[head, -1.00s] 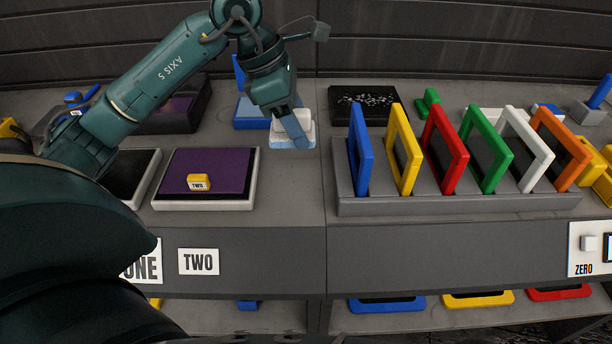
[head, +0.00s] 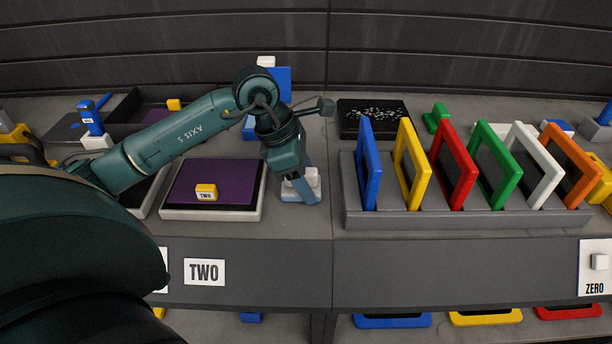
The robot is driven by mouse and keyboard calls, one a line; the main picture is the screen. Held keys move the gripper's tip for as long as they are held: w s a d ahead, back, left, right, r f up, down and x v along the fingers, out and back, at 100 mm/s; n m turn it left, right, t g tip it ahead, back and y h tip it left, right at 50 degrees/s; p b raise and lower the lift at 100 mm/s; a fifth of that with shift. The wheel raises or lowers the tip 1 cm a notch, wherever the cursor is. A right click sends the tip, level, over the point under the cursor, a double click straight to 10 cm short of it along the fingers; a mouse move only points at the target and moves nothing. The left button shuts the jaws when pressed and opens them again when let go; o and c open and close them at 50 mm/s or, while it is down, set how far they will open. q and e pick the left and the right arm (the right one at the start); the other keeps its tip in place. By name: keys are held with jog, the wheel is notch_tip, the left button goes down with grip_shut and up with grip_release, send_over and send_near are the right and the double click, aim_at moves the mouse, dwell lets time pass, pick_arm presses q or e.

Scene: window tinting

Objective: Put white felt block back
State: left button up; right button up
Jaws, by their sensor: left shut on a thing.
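My left gripper (head: 301,195) is shut on a white block (head: 313,178), which I take to be the white felt block. Its light blue fingers cover part of the block. It is right of the purple panel and left of the frame rack. I cannot tell whether the block touches the table. Behind my arm, a blue stand (head: 284,84) rises with a white piece (head: 265,62) at its top; the arm hides most of its lower part. My right gripper is not in view.
A grey rack (head: 450,218) holds several upright coloured frames to the right. A black tray (head: 345,125) stands behind. A blue-handled tool (head: 91,118) stands at the left.

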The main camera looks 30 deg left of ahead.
pick_arm(q)
jog(key=shift+f, duration=0.2)
jog(key=o, duration=1)
jog(key=shift+r, duration=0.1)
jog(key=shift+c, duration=0.2)
jog(key=shift+r, duration=0.15)
jog(key=shift+a+r, duration=0.15)
jog(key=shift+r, duration=0.15)
jog(key=v, duration=1.1)
jog(key=shift+r, duration=0.2)
jog(key=shift+s, duration=0.15)
